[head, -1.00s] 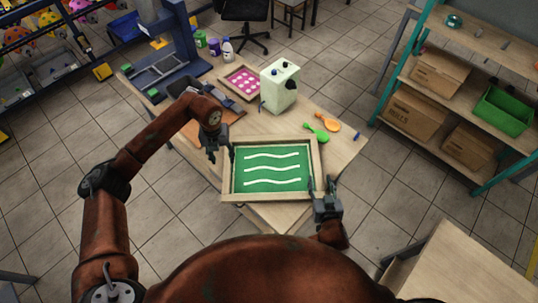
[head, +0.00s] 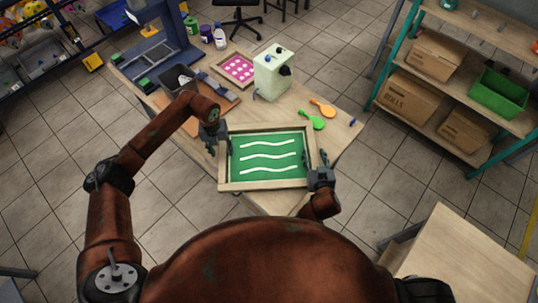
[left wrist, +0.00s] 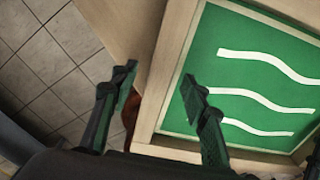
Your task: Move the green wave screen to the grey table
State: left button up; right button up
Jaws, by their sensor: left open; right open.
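The green wave screen (head: 264,184), a wooden frame around a green panel with white wavy lines, lies on the near part of the wooden worktable. My left gripper (head: 223,145) is open at the frame's left side. In the left wrist view its fingers (left wrist: 160,85) stand apart, with the wooden frame side (left wrist: 160,90) showing between them. My right gripper (head: 312,165) is open at the frame's right side; whether it touches is unclear. A pale wood-topped table (head: 470,262) with grey legs stands at the lower right; no plainly grey tabletop shows.
On the worktable (head: 340,128) behind the screen are a light green box-shaped device (head: 272,76), green (head: 312,120) and orange (head: 322,108) tools and a pink dotted screen (head: 236,69). A shelf (head: 425,95) with boxes stands right. Open floor (head: 385,180) separates the tables.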

pick_arm(q)
jog(key=shift+d+f, duration=0.1)
jog(key=shift+f, duration=0.75)
pick_arm(e)
jog(key=shift+x, duration=0.85)
pick_arm(q)
grip_shut()
pick_arm(e)
grip_shut()
pick_arm(q)
jog(key=shift+w, duration=0.1)
